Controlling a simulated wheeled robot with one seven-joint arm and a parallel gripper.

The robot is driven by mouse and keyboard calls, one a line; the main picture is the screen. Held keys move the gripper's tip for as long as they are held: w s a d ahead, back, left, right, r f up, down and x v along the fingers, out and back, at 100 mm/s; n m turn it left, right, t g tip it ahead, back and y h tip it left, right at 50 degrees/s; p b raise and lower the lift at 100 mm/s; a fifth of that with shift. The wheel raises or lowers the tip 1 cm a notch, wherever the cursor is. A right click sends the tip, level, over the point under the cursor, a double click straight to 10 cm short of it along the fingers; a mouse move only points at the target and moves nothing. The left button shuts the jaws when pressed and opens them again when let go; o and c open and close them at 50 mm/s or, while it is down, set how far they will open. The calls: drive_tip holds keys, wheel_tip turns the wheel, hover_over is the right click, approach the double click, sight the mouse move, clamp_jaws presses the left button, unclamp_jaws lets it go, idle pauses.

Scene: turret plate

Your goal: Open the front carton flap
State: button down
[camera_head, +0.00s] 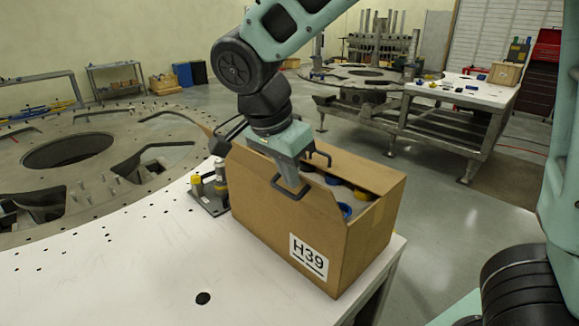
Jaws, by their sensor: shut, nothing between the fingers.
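A brown cardboard carton (285,238) labelled H39 stands on the white table near its right corner. Its top is at least partly open, and round blue-rimmed items (345,210) show inside. The upper part of the near side, where the front flap (245,165) joins, looks raised around my gripper; its exact angle is unclear. A back flap (362,170) slopes along the far side. My gripper (293,192) is shut and empty, pointing down at the carton's near upper edge. Whether its fingertips touch the flap cannot be told. My wrist hides part of the opening.
The white table (120,265) is clear in front and to the left of the carton. A small fixture with yellow-topped posts (208,190) stands close to the carton's left. A large round metal plate (90,165) lies behind left. Another bench (465,95) stands behind right.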

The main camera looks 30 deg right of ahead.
drive_tip(key=shift+d+f, duration=0.1)
drive_tip(key=shift+f, duration=0.15)
drive_tip(key=shift+f, duration=0.1)
drive_tip(key=shift+s+a+f+h+b, duration=0.25)
drive_tip(key=shift+a+b, duration=0.2)
drive_tip(key=shift+b, duration=0.25)
drive_tip(key=shift+f, duration=0.1)
